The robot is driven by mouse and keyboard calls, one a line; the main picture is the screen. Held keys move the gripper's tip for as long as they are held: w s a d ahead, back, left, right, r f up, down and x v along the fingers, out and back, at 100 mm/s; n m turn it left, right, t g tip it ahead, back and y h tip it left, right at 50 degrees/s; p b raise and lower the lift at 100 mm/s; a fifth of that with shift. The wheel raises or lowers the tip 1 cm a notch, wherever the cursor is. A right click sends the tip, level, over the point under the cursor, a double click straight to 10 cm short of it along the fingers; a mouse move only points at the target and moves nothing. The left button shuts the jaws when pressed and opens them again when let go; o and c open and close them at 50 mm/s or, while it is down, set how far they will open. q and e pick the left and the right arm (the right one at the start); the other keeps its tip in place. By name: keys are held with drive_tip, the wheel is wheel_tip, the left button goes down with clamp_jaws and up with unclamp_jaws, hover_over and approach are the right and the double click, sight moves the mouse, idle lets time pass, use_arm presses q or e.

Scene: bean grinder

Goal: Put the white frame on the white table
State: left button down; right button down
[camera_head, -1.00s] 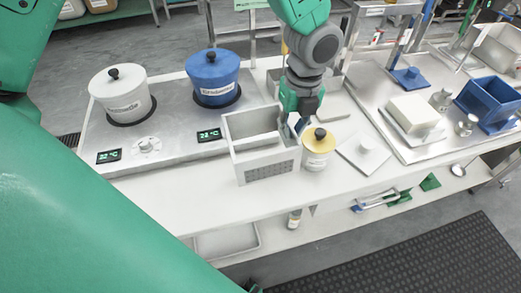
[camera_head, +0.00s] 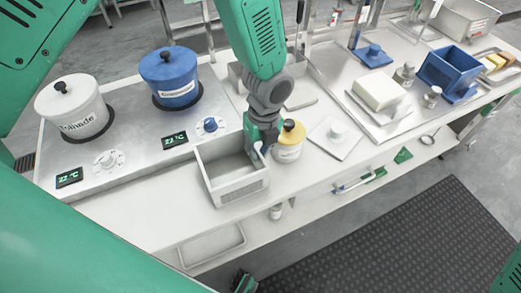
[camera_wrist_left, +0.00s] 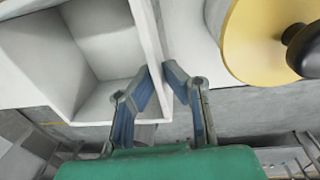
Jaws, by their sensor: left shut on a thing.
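The white frame (camera_head: 238,188) is an open-topped box with a perforated front face, over the front part of the white table (camera_head: 140,215). My left gripper (camera_head: 259,150) is shut on its right wall. In the left wrist view, the fingers of the left gripper (camera_wrist_left: 163,78) pinch the wall of the white frame (camera_wrist_left: 95,60) from both sides. I cannot tell whether the frame's base touches the table. A dark and green part at the bottom edge may be my right gripper (camera_head: 243,283); its jaws are unclear.
A yellow-lidded jar (camera_head: 288,148) stands close right of the frame. A metal panel with a white pot (camera_head: 73,112) and a blue pot (camera_head: 168,78) lies left. The table's front strip at left is clear.

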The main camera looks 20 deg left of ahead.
use_arm(q)
drive_tip(key=c, duration=1.7)
unclamp_jaws()
drive_tip(key=shift+a, duration=0.1)
drive_tip(key=shift+d, duration=0.45)
drive_tip(key=shift+d+r, duration=0.1)
drive_tip(key=shift+r, duration=0.2)
drive_tip(key=r, duration=0.7)
drive_tip(key=w+r, duration=0.1)
drive_tip(key=r, duration=0.3)
drive_tip(key=shift+d+r, duration=0.25)
drive_tip(key=shift+d, duration=0.1)
use_arm(e)
drive_tip(key=shift+d, duration=0.25)
use_arm(q)
drive_tip(key=shift+a, duration=0.2)
use_arm(e)
drive_tip(key=shift+a, duration=0.15)
use_arm(q)
drive_tip(key=shift+a, duration=0.1)
use_arm(e)
drive_tip(key=shift+s+a, duration=0.1)
